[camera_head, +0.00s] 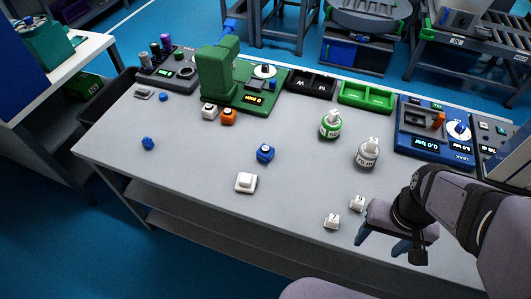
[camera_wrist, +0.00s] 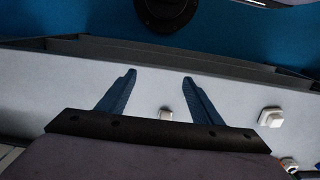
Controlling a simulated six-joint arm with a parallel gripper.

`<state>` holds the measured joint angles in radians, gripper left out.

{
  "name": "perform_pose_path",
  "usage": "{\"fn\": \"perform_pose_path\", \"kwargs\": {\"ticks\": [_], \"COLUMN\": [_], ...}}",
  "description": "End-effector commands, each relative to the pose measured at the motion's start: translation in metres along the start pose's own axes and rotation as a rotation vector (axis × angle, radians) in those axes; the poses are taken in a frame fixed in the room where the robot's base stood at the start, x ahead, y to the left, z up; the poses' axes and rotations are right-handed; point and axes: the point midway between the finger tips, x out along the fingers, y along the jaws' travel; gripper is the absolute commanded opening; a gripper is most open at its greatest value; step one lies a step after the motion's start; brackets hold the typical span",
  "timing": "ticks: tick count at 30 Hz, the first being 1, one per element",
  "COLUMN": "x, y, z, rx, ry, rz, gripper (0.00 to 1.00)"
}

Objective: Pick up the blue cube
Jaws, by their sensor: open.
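My gripper (camera_head: 381,242) is at the right front of the table, well to the right of the cube and nearer the front edge. In the wrist view my gripper (camera_wrist: 158,78) has its two blue fingers spread apart with nothing held between them. The blue cube is not seen in the wrist view.
Two small white pieces (camera_head: 332,221) (camera_head: 357,203) lie near my gripper.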

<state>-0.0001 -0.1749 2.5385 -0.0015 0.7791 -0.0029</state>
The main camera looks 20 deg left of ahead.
Motion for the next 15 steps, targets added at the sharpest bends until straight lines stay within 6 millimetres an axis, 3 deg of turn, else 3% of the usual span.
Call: {"fn": "perform_pose_path", "kwargs": {"ticks": [6,11,15], "x": [-0.037,-0.024,-0.015], "y": [0.0,0.002,0.002], "z": [-0.002,-0.015,-0.038], "rx": [0.0,-0.255,-0.539], "ry": [0.009,0.001,0.004], "rz": [0.0,0.1,0.217], "gripper": [0.6,0.6,0.6]}}
